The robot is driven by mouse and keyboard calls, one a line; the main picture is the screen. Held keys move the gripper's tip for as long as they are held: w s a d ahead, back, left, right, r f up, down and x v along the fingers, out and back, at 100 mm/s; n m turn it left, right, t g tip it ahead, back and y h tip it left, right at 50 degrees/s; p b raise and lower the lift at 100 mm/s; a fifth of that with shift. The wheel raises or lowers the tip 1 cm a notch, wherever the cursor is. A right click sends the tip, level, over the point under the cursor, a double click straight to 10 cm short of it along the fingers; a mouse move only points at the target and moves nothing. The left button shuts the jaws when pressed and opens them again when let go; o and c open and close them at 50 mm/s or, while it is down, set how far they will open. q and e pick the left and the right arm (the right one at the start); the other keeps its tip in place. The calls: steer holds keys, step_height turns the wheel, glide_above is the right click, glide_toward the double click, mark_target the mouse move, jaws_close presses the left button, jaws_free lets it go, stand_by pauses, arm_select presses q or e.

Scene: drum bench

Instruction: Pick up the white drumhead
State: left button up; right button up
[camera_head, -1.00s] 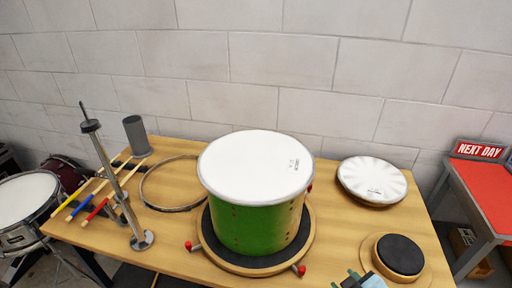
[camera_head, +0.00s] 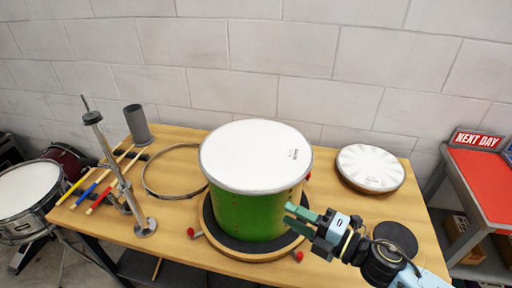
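A round white drumhead (camera_head: 255,155) lies flat on top of the green drum shell (camera_head: 245,214), a little wider than the shell, with small dark print near its right side. Another white round head (camera_head: 370,167), with a fluted pattern, lies on a wooden-edged round base at the right of the table. I cannot tell from looks alone which one the task names. My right gripper (camera_head: 299,217) reaches in from the lower right. Its teal fingers are apart and empty, in front of the green shell's right side and below the rim. My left gripper is out of view.
The shell stands on a round stand with red knobs (camera_head: 299,256). A metal hoop (camera_head: 147,184), drumsticks (camera_head: 93,190), a metal post (camera_head: 112,165) and a grey cylinder (camera_head: 137,124) stand or lie to the left. A dark round pad (camera_head: 396,238) is beside my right arm.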

steer(key=p, duration=0.1)
glide_toward(246, 194)
steer(key=w+a, duration=0.1)
steer(key=w, duration=0.1)
steer(key=x, duration=0.3)
steer(key=p+x, duration=0.1)
steer(key=x, duration=0.1)
steer(key=shift+s+a+r, duration=0.2)
steer(key=shift+s+a, duration=0.05)
steer(key=shift+a, duration=0.15)
steer(key=shift+w+a+f, duration=0.1)
steer(key=shift+w+a, duration=0.1)
steer(key=shift+a, duration=0.05)
jaws_close()
